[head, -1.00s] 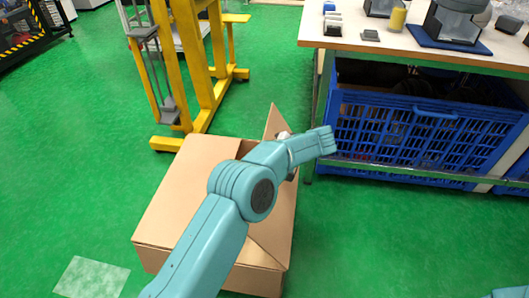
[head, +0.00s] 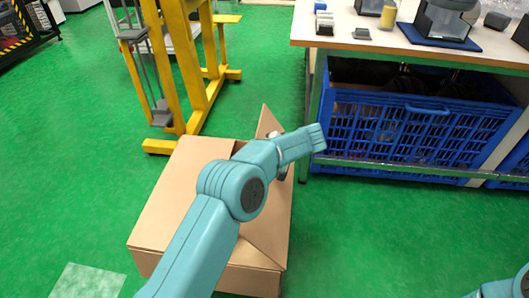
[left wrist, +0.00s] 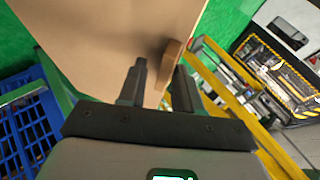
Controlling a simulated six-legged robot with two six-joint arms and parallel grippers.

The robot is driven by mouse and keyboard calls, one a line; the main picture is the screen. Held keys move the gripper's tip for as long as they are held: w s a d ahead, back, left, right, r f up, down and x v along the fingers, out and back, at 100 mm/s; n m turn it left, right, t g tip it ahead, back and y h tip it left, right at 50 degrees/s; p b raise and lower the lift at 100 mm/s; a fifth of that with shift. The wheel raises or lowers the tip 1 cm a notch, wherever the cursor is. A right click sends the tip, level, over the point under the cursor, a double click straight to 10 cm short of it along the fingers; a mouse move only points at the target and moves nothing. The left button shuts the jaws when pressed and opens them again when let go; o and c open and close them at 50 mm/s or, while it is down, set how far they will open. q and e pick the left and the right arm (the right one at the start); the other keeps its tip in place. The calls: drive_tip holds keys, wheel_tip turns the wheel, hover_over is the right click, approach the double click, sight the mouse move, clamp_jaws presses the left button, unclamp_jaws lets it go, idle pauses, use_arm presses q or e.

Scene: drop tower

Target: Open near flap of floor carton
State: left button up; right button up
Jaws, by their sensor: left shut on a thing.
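The brown floor carton (head: 170,205) stands on the green floor in the head view. One flap (head: 268,121) stands raised at its far right side, and other flaps lie across the top. My left arm reaches over the carton and hides part of its top. My left gripper is mostly hidden behind the arm there, beside the raised flap. In the left wrist view my left gripper (left wrist: 160,85) has its two fingers a little apart, with brown cardboard (left wrist: 105,40) at them. It is shut on a carton flap; which flap is hard to tell. My right gripper is out of view.
A workbench (head: 400,50) with blue crates (head: 400,130) beneath it stands right of the carton. A yellow frame (head: 190,70) stands close behind it. Part of my right arm shows at the lower right corner.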

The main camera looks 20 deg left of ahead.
use_arm(q)
drive_tip(key=s+d+r+p, duration=0.1)
drive_tip(key=d+r+p, duration=0.3)
drive_tip(key=d, duration=0.4)
drive_tip(key=s+d+r+p, duration=0.2)
drive_tip(key=d+r+p, duration=0.2)
drive_tip(key=d, duration=0.4)
drive_tip(key=shift+s+r, duration=0.15)
drive_tip(key=shift+r, duration=0.6)
idle(0.4)
drive_tip(key=shift+a, duration=0.1)
drive_tip(key=shift+c, duration=0.3)
